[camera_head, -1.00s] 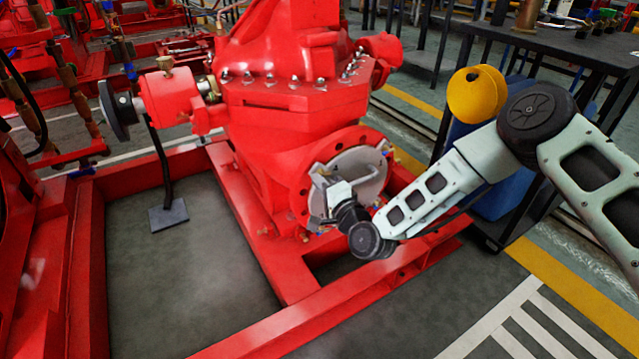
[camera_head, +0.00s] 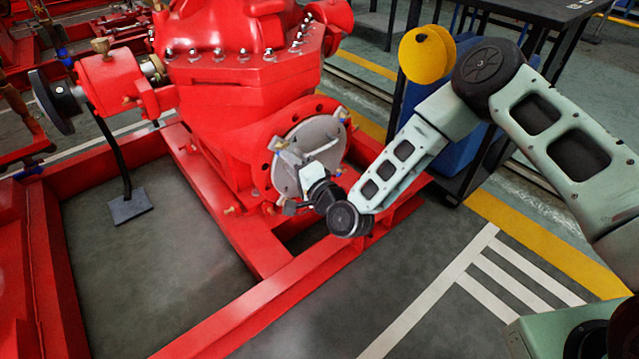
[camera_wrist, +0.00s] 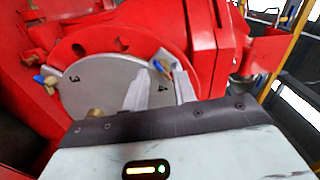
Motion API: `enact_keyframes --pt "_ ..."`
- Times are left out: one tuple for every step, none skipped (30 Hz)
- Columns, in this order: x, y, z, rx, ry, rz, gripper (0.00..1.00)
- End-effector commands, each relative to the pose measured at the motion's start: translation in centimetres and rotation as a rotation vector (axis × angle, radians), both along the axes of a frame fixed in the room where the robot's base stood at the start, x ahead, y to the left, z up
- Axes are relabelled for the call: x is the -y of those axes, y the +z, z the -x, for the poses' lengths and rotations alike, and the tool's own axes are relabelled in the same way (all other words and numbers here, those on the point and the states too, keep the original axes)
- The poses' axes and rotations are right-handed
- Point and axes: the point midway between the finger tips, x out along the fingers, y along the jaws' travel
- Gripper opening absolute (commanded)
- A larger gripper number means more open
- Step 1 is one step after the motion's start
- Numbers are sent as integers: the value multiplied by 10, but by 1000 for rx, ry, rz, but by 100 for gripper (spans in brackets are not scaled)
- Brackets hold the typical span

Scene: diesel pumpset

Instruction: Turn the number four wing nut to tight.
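The round grey cover plate (camera_head: 328,132) sits on the red flange of the pump, and my gripper (camera_head: 286,162) is in front of its left part. In the wrist view the plate (camera_wrist: 105,75) bears the numbers 3 and 4. The number four wing nut (camera_wrist: 160,65), brass and blue, is at the plate's upper right edge. My gripper (camera_wrist: 162,84) is open, its two fingers apart on either side of the printed 4. The wing nut shows just beyond the fingertips; I cannot tell whether they touch it. A blue-tipped wing nut (camera_wrist: 43,80) is by the 3.
The red base frame (camera_head: 285,300) runs below and in front of the pump (camera_head: 235,95). A black table (camera_head: 530,12) and a yellow round object (camera_head: 427,54) stand behind my arm. The floor (camera_head: 420,270) at the lower right is open, with painted lines.

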Motion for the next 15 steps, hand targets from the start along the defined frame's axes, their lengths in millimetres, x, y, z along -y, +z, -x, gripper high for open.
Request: enact_keyframes --pt "8 3 11 -5 -1 1 27" --pt "12 3 17 -4 0 1 27" --pt "17 3 25 -4 0 1 27" --pt "21 2 31 -6 -1 2 27" --pt "25 2 37 -6 -3 0 27" --pt "31 3 45 -4 -2 0 27" --pt "35 2 51 -5 -2 2 27" --pt "39 2 56 -4 -3 1 27" --pt "44 3 64 -4 -2 0 27" --pt "47 2 69 -5 -3 -1 27" --pt "51 1 74 -4 -3 0 27" --pt "56 2 80 -2 -4 1 27" --pt "59 2 85 -3 -4 1 27" --pt "61 2 89 -2 -5 0 27" --pt "64 1 94 -1 -4 -1 27"
